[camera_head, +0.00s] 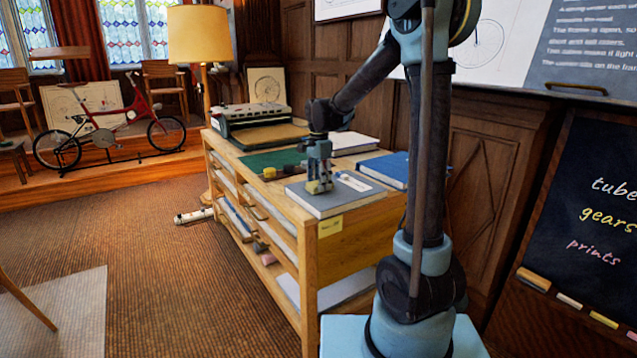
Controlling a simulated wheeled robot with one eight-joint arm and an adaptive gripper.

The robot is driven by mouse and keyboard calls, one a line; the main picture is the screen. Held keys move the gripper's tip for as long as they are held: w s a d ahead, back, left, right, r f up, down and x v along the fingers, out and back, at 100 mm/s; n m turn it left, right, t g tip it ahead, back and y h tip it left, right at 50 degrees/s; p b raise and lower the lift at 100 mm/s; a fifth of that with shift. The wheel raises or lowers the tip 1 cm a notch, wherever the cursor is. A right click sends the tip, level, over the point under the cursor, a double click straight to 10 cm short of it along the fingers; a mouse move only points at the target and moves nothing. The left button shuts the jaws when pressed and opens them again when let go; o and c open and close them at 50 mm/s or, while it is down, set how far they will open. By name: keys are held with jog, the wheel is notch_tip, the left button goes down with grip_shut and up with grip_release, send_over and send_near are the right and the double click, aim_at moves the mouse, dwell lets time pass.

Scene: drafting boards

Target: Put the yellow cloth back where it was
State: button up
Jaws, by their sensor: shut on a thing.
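My gripper (319,184) points down over the grey flat book or box (335,197) at the near end of the wooden cabinet top. It is shut on a small yellow piece, which looks like the yellow cloth (316,187). The fingers hide much of it. The fingertips are at or just above the grey cover; I cannot tell whether the cloth touches it. Another small yellow item (269,173) sits by the green mat (272,161), left of my gripper.
Small dark items (290,169) lie beside the gripper. A blue book (390,169) lies to the right. Bare wood shows along the cabinet's left edge (262,197).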

jog(key=o, duration=0.9)
jog(key=shift+f, duration=0.1)
jog(key=shift+s, duration=0.1)
notch_tip(320, 180, up, 11)
jog(key=s+d+n, duration=0.3)
jog(key=s+d, duration=0.6)
jog(key=s+d+f+n, duration=0.2)
jog(key=s+d+f, duration=0.2)
jog(key=s+f, duration=0.2)
jog(key=s+d+f+n+t, duration=0.1)
jog(key=s+d+f+n, duration=0.2)
jog(key=s, duration=0.6)
jog(key=s+d+f+n+t, duration=0.1)
jog(key=s+d+f+n, duration=0.2)
jog(key=s+d+f, duration=0.2)
jog(key=shift+s+d+f, duration=0.1)
jog(key=shift+s+f, duration=0.55)
jog(key=shift+f, duration=0.3)
jog(key=shift+s+d+f, duration=0.1)
jog(key=shift+s+f, duration=0.55)
jog(key=shift+f, duration=0.25)
